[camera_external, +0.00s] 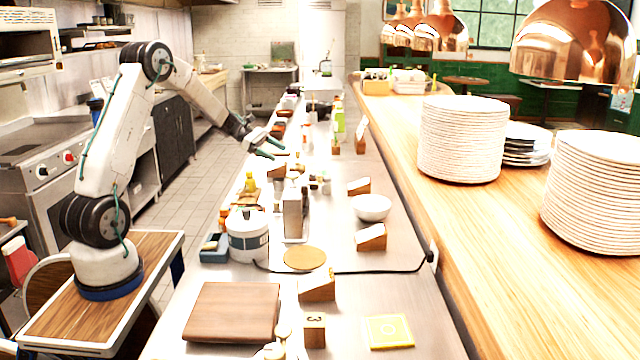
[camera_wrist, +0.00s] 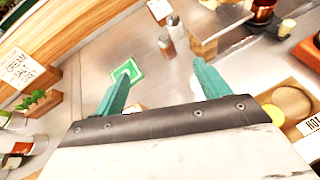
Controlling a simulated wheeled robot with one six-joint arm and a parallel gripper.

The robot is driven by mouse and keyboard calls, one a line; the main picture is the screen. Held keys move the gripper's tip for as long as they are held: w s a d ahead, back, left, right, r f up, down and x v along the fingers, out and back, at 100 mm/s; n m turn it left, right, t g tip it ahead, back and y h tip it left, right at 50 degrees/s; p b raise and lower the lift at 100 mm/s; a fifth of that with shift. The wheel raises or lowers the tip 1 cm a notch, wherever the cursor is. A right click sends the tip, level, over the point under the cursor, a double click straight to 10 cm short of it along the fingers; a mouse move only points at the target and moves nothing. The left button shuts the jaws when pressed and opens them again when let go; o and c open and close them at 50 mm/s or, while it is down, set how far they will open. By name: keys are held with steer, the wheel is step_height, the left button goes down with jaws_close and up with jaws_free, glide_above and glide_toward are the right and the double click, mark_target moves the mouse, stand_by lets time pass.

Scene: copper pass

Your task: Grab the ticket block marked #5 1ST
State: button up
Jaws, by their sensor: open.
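Several wooden ticket blocks with pale slanted faces stand along the steel counter in the external view, among them one near the middle (camera_external: 358,186), one nearer (camera_external: 371,237) and one by the round board (camera_external: 318,286). I cannot read #5 1ST on any of them. My gripper (camera_external: 274,148) hangs over the far left side of the counter. In the wrist view its two teal fingers (camera_wrist: 160,72) are spread apart with nothing held. A wooden block with a pale top (camera_wrist: 212,35) stands beyond the right finger. A small orange-and-white thing (camera_wrist: 135,107) shows partly behind the gripper's edge.
A white tub (camera_external: 248,238), a metal container (camera_external: 294,212) and a white bowl (camera_external: 373,207) crowd the counter. A green card (camera_wrist: 128,72) lies beyond the left finger. Plate stacks (camera_external: 462,140) stand on the wooden shelf at right. A cable (camera_external: 380,271) crosses the near counter.

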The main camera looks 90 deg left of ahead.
mark_target(276, 166)
steer(key=s+a+f+n, duration=0.1)
steer(key=s+a+f, duration=0.1)
steer(key=a, duration=0.1)
steer(key=s+a+f+n+y, duration=0.1)
steer(key=s+a+f, duration=0.1)
steer(key=s+a+f+n+t+y, duration=0.1)
steer(key=s+a+f, duration=0.1)
steer(key=a, duration=0.1)
steer(key=shift+s+a+f+n, duration=0.15)
steer(key=shift+a+n, duration=0.15)
steer(key=shift+a+f+y, duration=0.25)
steer(key=shift+y, duration=0.05)
steer(key=x, duration=0.7)
steer(key=shift+d, duration=0.1)
steer(key=c, duration=1.1)
